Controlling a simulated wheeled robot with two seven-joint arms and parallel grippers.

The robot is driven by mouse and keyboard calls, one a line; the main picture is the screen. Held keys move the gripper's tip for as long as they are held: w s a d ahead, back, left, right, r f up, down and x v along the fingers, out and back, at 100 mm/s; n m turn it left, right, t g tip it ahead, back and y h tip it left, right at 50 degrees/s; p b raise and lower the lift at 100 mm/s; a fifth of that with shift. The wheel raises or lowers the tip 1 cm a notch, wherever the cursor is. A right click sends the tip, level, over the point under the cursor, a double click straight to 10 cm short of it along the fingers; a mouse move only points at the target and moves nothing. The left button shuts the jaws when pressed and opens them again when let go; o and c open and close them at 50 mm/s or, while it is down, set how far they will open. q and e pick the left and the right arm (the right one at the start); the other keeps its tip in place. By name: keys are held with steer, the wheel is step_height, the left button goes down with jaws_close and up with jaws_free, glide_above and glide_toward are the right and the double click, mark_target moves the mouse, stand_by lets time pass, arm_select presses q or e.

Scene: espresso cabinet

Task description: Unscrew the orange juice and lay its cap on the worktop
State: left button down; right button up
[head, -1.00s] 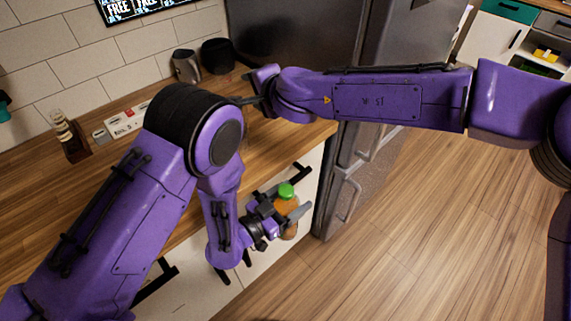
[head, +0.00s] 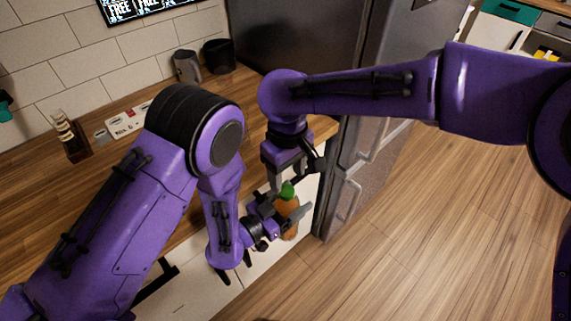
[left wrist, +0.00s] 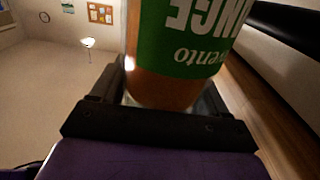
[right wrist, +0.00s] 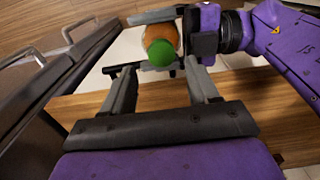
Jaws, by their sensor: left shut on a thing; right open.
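The orange juice bottle (head: 291,219) stands roughly upright in the air in front of the cabinet. My left gripper (head: 287,214) is shut around its body; the green label with "ORANGE" fills the left wrist view (left wrist: 195,40). Its green cap (head: 287,190) is on the bottle's top, and the cap also shows in the right wrist view (right wrist: 161,53). My right gripper (head: 285,180) points down just above and beside the cap. It is open and empty; in the right wrist view its fingers (right wrist: 158,75) stand apart, with the cap beyond them, between the tips.
The steel fridge (head: 345,150) stands close on the right. Much of the worktop is bare.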

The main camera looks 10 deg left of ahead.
mark_target(287, 189)
step_height(287, 189, down, 6)
steer(key=shift+r, duration=0.15)
steer(key=c, duration=1.1)
steer(key=shift+o, duration=0.3)
steer(key=n, duration=0.3)
steer(key=o, duration=1.1)
steer(key=shift+o, duration=0.2)
steer(key=shift+r, duration=0.15)
